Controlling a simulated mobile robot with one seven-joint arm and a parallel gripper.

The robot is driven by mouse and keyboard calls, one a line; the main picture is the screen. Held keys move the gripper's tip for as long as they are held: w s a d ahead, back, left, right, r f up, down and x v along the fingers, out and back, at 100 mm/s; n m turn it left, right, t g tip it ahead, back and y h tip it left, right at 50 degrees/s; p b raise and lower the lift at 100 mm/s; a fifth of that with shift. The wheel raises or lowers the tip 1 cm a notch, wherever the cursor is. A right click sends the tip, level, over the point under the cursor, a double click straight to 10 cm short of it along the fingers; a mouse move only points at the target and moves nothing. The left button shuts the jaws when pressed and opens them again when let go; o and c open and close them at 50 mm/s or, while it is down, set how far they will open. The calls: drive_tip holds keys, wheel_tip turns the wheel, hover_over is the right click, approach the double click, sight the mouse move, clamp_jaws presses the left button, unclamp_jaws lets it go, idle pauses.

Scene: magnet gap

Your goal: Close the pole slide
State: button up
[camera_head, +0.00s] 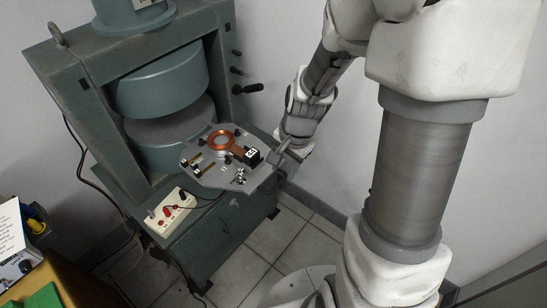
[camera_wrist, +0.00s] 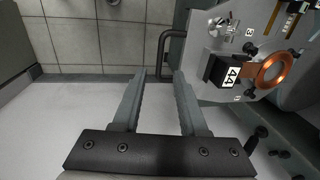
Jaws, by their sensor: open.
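The pole slide (camera_head: 212,178) is a grey plate sticking out of the gap between the magnet's round poles (camera_head: 160,85). It carries a copper ring (camera_head: 222,141) and a black block (camera_head: 253,157) marked 44. The slide also shows at the upper right of the wrist view (camera_wrist: 205,60). A dark bar handle (camera_wrist: 163,48) is at the slide's edge there. My gripper (camera_wrist: 159,74) is open, with the handle seen between or just beyond its fingertips; contact cannot be told. In the head view my gripper (camera_head: 283,152) is at the slide's right edge.
The green magnet frame (camera_head: 70,75) stands behind the slide, with knobs and a lever (camera_head: 248,88) on its side. A white switch box (camera_head: 170,213) with cables sits below the slide. A wooden desk (camera_head: 65,285) is at the lower left. Tiled floor is clear in front.

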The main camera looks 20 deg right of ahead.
sight(280, 182)
drive_tip(key=shift+w+a+f+b, duration=0.2)
drive_tip(key=shift+f+b, duration=0.1)
drive_tip(key=shift+f, duration=0.9)
drive_tip(key=shift+w+a+f+b, duration=0.15)
drive_tip(key=shift+f+b, duration=0.1)
drive_tip(key=shift+f, duration=0.9)
drive_tip(key=shift+d, duration=0.1)
clamp_jaws()
